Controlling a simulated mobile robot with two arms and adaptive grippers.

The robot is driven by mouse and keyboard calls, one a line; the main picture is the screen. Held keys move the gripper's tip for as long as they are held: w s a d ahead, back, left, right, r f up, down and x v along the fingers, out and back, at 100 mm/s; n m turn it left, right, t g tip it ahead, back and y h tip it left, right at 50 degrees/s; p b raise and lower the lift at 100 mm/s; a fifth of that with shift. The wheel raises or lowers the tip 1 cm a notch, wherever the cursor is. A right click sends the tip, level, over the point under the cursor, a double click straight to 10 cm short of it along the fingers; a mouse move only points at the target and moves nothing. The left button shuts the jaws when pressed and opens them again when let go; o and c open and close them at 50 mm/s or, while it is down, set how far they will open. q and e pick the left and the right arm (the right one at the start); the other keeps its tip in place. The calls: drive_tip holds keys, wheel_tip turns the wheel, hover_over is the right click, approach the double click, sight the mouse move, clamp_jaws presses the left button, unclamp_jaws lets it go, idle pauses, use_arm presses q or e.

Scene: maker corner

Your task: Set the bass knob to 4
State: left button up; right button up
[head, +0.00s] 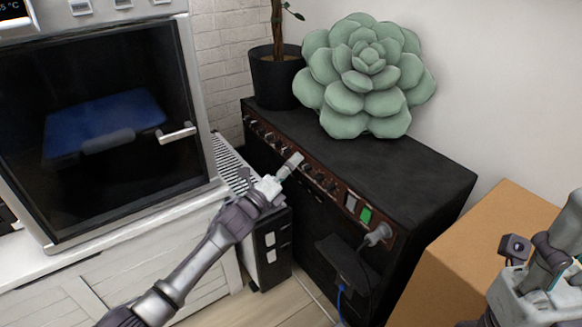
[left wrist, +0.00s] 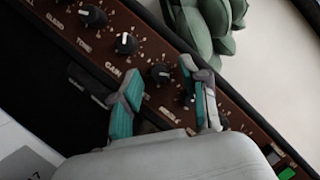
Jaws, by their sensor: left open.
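The amplifier (head: 400,175) is a black cabinet with a brown control panel and a row of black knobs, also in the left wrist view. My left gripper (head: 291,165) is at this panel. In the left wrist view its teal-padded fingers (left wrist: 162,88) are spread apart over the row. One black knob (left wrist: 160,73) shows in the gap between the fingertips, and another knob (left wrist: 187,99) is partly hidden by the right finger. I cannot clearly read which is the bass knob or its setting. Part of my right gripper (head: 530,285) shows at the lower right edge; its fingers are unclear.
A green succulent cushion (head: 365,80) and a potted plant (head: 276,80) stand on the amplifier. A green switch (head: 366,215) and a plug (head: 379,234) are at the panel's right end. A cardboard box (head: 490,240) stands to the right, a glass-doored machine (head: 100,130) to the left.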

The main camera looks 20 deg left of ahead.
use_arm(q)
clamp_jaws()
